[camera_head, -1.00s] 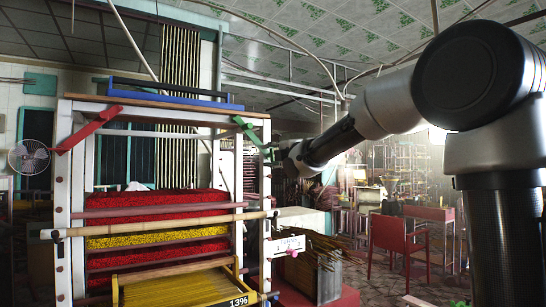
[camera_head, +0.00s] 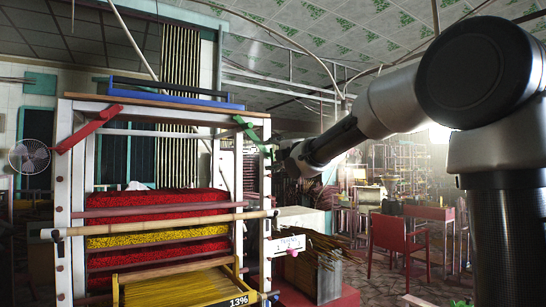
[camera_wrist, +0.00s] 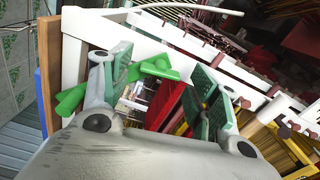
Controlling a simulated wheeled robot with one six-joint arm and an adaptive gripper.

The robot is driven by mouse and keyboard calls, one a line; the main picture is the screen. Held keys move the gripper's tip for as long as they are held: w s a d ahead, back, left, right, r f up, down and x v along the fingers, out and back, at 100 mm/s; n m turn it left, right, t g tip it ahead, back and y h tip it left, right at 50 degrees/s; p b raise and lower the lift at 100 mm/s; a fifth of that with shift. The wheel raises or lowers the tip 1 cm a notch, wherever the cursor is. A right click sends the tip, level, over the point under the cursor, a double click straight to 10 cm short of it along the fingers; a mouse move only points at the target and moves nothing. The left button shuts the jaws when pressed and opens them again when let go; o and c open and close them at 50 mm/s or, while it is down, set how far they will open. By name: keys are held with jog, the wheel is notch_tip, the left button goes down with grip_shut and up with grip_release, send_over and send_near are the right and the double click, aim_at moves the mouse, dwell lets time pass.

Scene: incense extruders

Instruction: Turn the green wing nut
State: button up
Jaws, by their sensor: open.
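The green wing nut (camera_head: 250,132) sits at the top right corner of the white frame in the head view. It also shows in the wrist view as bright green wings (camera_wrist: 155,69), seen partly past the left finger. My gripper (camera_wrist: 165,88) is open in the wrist view, with dark green pads on its fingers. The nearer finger overlaps the wing nut's middle, and contact cannot be told. In the head view my wrist comes in from the right beside the nut, and the fingertips are too small to make out.
The white frame (camera_head: 64,190) holds red and yellow incense bundles. A red wing nut (camera_head: 88,130) is on its left post. A blue bar (camera_head: 175,94) lies on the top beam (camera_head: 165,103). Red chairs (camera_head: 400,240) stand at the right. White posts and pegs crowd the wrist view.

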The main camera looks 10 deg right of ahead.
jog(key=v, duration=1.1)
jog(key=shift+s, duration=0.2)
jog(key=shift+d, duration=0.1)
jog(key=s+d+f+m+g+h, duration=0.3)
jog(key=s+d+f+m+g, duration=0.15)
jog(key=f+m, duration=0.35)
jog(key=s+d+f+m+g+h, duration=0.35)
jog(key=d+f+m, duration=0.2)
jog(key=f, duration=0.55)
jog(key=s+f+m+g, duration=0.2)
jog(key=s+f+m, duration=0.3)
jog(key=s, duration=0.7)
jog(key=s+d+f+m+g, duration=0.1)
jog(key=s+f+m+g, duration=0.2)
jog(key=s, duration=0.9)
notch_tip(320, 180, down, 3)
jog(key=shift+d+f+m+y, duration=0.1)
jog(key=shift+d+m+y, duration=0.3)
jog(key=shift+m, duration=0.45)
